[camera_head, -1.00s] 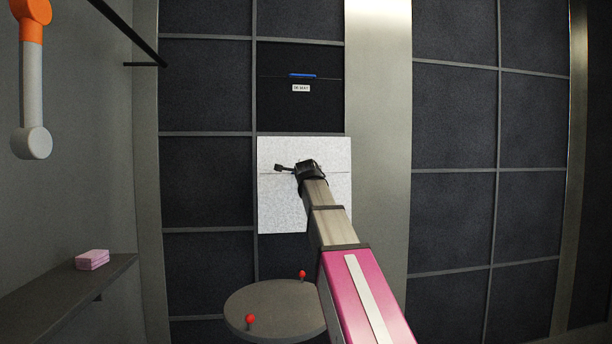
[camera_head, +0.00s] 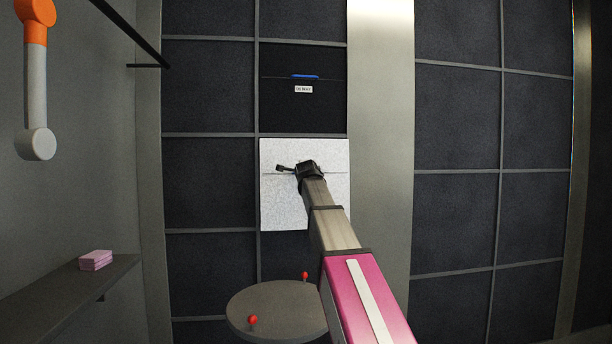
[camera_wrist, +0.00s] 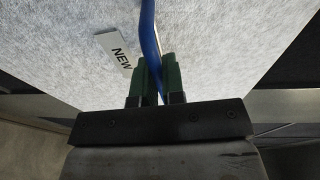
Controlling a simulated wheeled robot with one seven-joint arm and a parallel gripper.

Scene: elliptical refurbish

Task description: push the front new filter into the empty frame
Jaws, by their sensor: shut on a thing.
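The new filter (camera_head: 275,205) is a pale grey-white square panel, upright against the dark filter wall in the head view. In the wrist view the filter (camera_wrist: 60,50) fills most of the picture, with a white tag reading NEW (camera_wrist: 115,50) and a blue strip handle (camera_wrist: 149,30). My gripper (camera_wrist: 155,72) is shut on the blue handle, its green fingers on either side of it. In the head view my gripper (camera_head: 308,170) covers the filter's middle. The frame's opening behind the filter is hidden, and I cannot tell how deep the filter sits.
A dark filter with a blue strip and label (camera_head: 303,89) is above. A round grey table (camera_head: 275,312) with two red knobs stands below. A shelf with pink blocks (camera_head: 96,260) is at left. A metal post (camera_head: 380,130) stands at right.

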